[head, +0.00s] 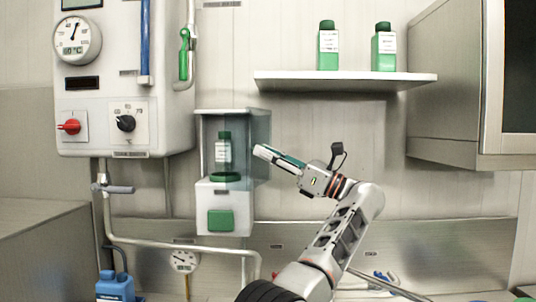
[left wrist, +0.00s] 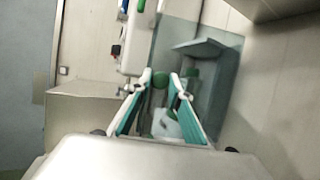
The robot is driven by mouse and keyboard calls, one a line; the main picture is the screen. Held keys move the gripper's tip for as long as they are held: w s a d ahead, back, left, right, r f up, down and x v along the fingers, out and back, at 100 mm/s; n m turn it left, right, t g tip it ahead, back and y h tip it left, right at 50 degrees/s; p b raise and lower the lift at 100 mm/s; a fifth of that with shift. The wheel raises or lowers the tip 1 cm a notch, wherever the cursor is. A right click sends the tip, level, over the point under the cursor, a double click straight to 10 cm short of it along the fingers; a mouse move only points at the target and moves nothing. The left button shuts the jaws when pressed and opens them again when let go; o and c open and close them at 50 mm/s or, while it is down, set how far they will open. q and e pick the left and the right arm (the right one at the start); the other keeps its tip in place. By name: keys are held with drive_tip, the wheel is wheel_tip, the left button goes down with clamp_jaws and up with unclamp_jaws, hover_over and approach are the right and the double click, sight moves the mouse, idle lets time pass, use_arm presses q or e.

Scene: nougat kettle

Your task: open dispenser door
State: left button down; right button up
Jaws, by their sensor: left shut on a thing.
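The dispenser (head: 204,222) is a white wall box with a green front button and a clear tinted upper compartment. A green-capped bottle (head: 222,152) with a white label stands inside it on a green base. Its tinted see-through door (head: 256,128) stands at an angle on the right side, seemingly swung outward. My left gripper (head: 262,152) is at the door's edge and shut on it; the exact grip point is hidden. In the left wrist view the fingers (left wrist: 160,80) are in front of the tinted panel (left wrist: 218,70). My right gripper is not in view.
A shelf (head: 345,78) with two green bottles is above right. A wall cabinet (head: 440,90) is at far right. A control box (head: 110,85) with gauge and knobs is left of the dispenser. Pipes and a blue jug (head: 115,287) are below.

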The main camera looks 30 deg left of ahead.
use_arm(q)
drive_tip(key=c, duration=1.9)
unclamp_jaws()
drive_tip(key=shift+a, duration=0.1)
drive_tip(key=shift+s+f, duration=0.1)
